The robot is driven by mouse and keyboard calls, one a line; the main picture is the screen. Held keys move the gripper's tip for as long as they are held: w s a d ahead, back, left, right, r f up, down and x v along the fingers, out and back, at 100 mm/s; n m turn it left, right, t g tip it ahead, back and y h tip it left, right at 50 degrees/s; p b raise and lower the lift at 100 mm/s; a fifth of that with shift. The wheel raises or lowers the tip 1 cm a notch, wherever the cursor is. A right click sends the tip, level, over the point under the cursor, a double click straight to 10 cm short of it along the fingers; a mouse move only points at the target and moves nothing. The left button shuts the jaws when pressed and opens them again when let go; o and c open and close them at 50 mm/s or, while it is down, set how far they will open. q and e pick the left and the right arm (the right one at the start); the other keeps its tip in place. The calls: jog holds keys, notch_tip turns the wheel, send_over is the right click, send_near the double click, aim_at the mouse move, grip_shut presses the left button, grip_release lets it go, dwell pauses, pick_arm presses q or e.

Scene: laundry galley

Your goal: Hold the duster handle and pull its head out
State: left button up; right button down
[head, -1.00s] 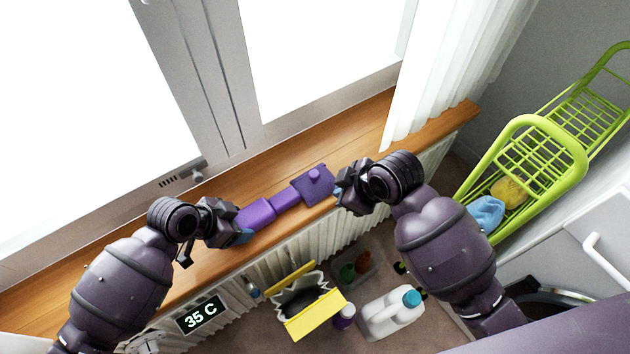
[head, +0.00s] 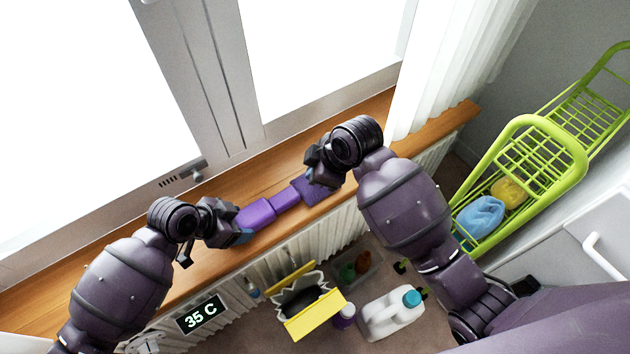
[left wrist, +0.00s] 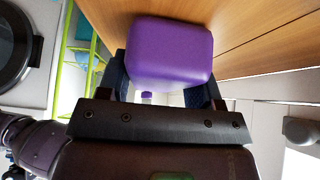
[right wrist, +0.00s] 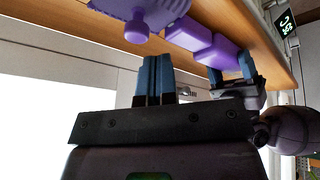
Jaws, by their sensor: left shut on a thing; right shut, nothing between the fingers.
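The purple duster lies along the wooden sill in the head view. Its handle (head: 257,215) is the block at the left end, and it fills the top of the left wrist view (left wrist: 170,50). My left gripper (head: 243,234) is shut on the handle. The duster head (head: 308,191) is the wider flat part at the right end, partly hidden by my right gripper (head: 318,175). In the right wrist view, the head (right wrist: 115,5) has a round knob (right wrist: 136,29). My right fingers (right wrist: 157,78) are shut and empty beside the knob, apart from it in that view.
The wooden sill (head: 370,125) runs under the window, with a radiator (head: 335,232) below. On the floor are a yellow-edged box (head: 313,320), a white jug (head: 390,317) and a grey bin (head: 368,268). A green rack (head: 520,150) holds blue and yellow cloths at the right.

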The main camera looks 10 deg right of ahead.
aim_at(301, 187)
pick_arm(q)
jog(key=shift+s+f, duration=0.25)
jog(key=shift+f, duration=0.05)
pick_arm(e)
jog(key=x, duration=0.5)
pick_arm(q)
jog(key=shift+s+r, duration=0.1)
pick_arm(e)
jog(key=shift+f, duration=0.55)
jog(key=shift+a+f, duration=0.15)
jog(key=shift+f, duration=0.05)
jog(key=shift+w, duration=0.1)
jog(key=shift+w+r, duration=0.1)
jog(key=shift+r, duration=0.2)
dwell(0.6)
